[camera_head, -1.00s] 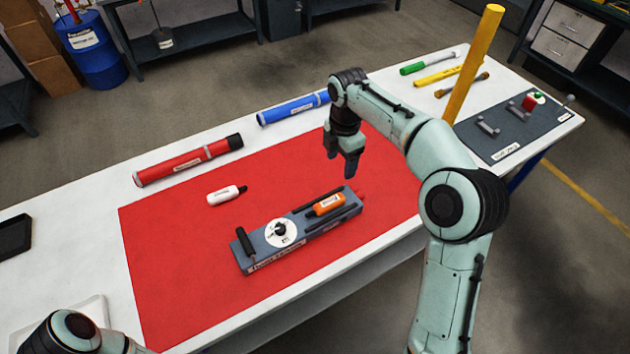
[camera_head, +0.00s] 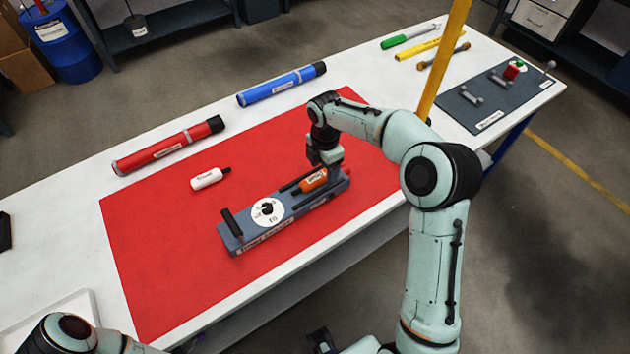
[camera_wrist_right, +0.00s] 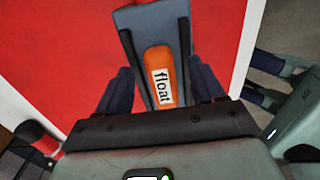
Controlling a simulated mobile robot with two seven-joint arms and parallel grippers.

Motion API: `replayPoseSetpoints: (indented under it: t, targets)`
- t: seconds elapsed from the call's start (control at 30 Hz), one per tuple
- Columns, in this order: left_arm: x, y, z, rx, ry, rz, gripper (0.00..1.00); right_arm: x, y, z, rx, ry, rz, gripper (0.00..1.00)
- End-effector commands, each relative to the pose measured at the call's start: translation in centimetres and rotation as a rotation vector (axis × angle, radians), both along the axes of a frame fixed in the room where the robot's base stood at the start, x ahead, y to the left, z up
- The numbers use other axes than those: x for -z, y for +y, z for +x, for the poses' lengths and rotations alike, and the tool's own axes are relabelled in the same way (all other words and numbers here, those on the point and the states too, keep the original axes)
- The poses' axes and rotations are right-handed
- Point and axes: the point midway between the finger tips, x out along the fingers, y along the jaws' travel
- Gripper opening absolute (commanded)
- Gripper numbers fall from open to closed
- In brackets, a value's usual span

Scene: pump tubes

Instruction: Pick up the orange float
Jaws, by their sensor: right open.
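The orange float (camera_head: 313,181) lies in the slot at the right end of a grey-blue fixture (camera_head: 245,238) on the red mat. In the right wrist view the orange float (camera_wrist_right: 158,64), labelled "float", lies between two dark rails. My right gripper (camera_head: 326,166) is open, just above and behind the float. In the right wrist view its fingers (camera_wrist_right: 162,84) stand apart on either side of the float and its rails. Contact cannot be told. My left arm shows at the bottom left, but its gripper is not in view.
The fixture carries a white dial (camera_head: 267,209) and a black handle (camera_head: 232,222). A white bottle (camera_head: 207,179) lies on the red mat (camera_head: 150,240). A red tube (camera_head: 168,146) and a blue tube (camera_head: 282,84) lie behind. A yellow pole (camera_head: 444,60) stands behind my right arm.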

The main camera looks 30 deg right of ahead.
Motion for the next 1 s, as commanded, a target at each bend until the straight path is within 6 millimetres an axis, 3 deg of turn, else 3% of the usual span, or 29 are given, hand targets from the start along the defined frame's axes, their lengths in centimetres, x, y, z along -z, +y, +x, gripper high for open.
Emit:
replayPoseSetpoints:
  t: [0.33, 0.5, 0.6, 0.87, 1.0]
  targets:
    - [0.1, 0.0, 0.0, 0.000, 0.000, 0.000, 0.58, 0.9, 0.0, 0.0, 0.000, -0.001, -0.001, 0.68]
    - [0.1, 0.0, 0.0, 0.000, 0.000, 0.000, 0.58, 0.9, 0.0, 0.0, 0.000, -0.001, -0.001, 0.13]
    - [0.1, 0.0, 0.0, 0.000, 0.000, 0.000, 0.58, 0.9, 0.0, 0.0, 0.000, -0.002, -0.001, 0.02]
    - [0.0, 0.0, 0.0, 0.000, 0.000, 0.000, 0.58, 0.4, 0.0, 0.1, 0.001, -0.003, -0.001, 0.02]
    - [-0.3, 0.0, 0.2, 0.000, -0.002, 0.000, 0.58, -1.5, 0.0, 0.1, 0.001, -0.005, 0.000, 0.02]
